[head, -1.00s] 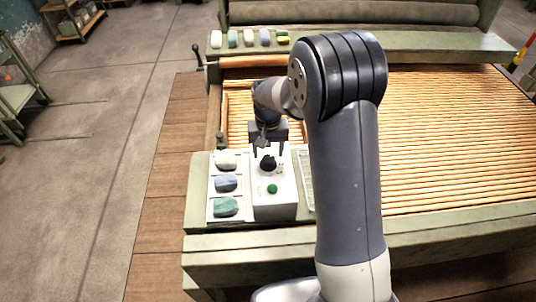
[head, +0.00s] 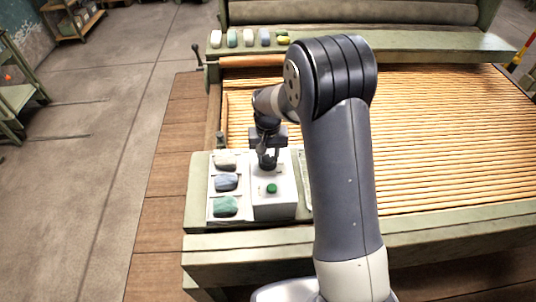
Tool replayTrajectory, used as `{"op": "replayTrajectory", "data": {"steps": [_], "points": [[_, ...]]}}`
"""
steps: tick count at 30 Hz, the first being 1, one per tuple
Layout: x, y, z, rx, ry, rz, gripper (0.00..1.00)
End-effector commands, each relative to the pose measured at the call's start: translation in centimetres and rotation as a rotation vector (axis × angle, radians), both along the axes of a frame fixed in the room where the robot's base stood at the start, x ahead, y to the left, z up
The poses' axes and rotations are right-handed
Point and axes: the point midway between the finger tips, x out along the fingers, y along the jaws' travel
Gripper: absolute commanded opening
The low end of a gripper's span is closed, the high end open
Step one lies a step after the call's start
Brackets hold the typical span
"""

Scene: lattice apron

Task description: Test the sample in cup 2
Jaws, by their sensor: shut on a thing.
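A white box (head: 284,206) stands on the near left corner of the pale green apron, with a round green button (head: 272,188) on its top. My gripper (head: 269,157) points down over the back of this box and is shut on a small dark knob-like thing (head: 267,166) there. The fingers partly hide the dark thing, so its shape is unclear. I cannot make out any numbered cup.
A row of several small coloured pieces (head: 249,39) lies on the far ledge. A wide bed of wooden slats (head: 440,140) fills the right side, behind my arm. A pale strip (head: 306,180) lies right of the box. Open floor is at the left.

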Motion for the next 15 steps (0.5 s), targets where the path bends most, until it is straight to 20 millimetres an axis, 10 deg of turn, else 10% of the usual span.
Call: {"op": "replayTrajectory", "data": {"steps": [15], "points": [[0.03,0.0,-0.03,0.0,0.001,-0.094,0.13]]}}
